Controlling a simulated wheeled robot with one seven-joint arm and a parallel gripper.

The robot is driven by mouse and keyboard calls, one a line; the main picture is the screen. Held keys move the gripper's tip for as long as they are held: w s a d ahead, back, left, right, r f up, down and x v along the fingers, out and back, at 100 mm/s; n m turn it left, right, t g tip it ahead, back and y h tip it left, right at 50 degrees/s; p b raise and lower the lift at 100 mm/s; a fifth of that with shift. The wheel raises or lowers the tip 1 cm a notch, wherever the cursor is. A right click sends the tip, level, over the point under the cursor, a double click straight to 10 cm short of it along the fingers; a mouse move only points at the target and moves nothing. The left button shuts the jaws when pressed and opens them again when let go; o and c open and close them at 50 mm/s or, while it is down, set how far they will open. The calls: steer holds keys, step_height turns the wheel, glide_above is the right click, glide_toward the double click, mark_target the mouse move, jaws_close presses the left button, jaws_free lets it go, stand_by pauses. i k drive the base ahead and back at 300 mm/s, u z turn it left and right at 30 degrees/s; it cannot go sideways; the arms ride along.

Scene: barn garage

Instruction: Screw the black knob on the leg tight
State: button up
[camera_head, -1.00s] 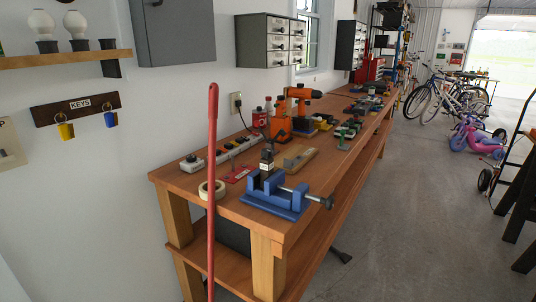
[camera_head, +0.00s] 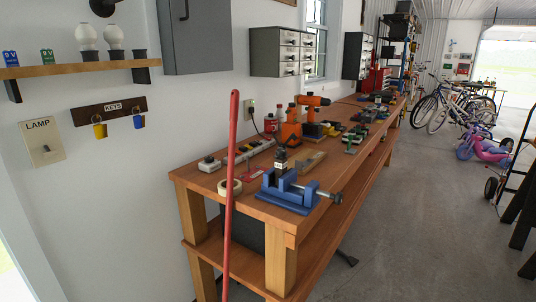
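I cannot make out a black knob on a leg for certain. The workbench (camera_head: 262,215) has thick wooden legs, and its front leg (camera_head: 280,270) shows no knob that I can see. A dark foot-like piece (camera_head: 346,258) sticks out at floor level under the bench; what it belongs to is hidden. A blue vise (camera_head: 290,193) on the bench has a screw with a dark round end (camera_head: 337,197). Dark legs (camera_head: 518,205) of some stand are cut off at the right edge. My gripper is not in view.
A red pole (camera_head: 230,185) stands upright before the bench's near end. Tape, a power strip and an orange drill (camera_head: 312,102) are on the bench. Bicycles (camera_head: 455,105) and a pink-purple ride-on toy (camera_head: 485,148) stand farther back. The grey floor (camera_head: 415,210) right of the bench is clear.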

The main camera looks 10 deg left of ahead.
mark_target(281, 152)
steer(key=u, duration=0.5)
steer(key=k, duration=1.1)
steer(key=u, duration=0.4)
steer(key=i, duration=2.1)
steer(key=u, duration=0.05)
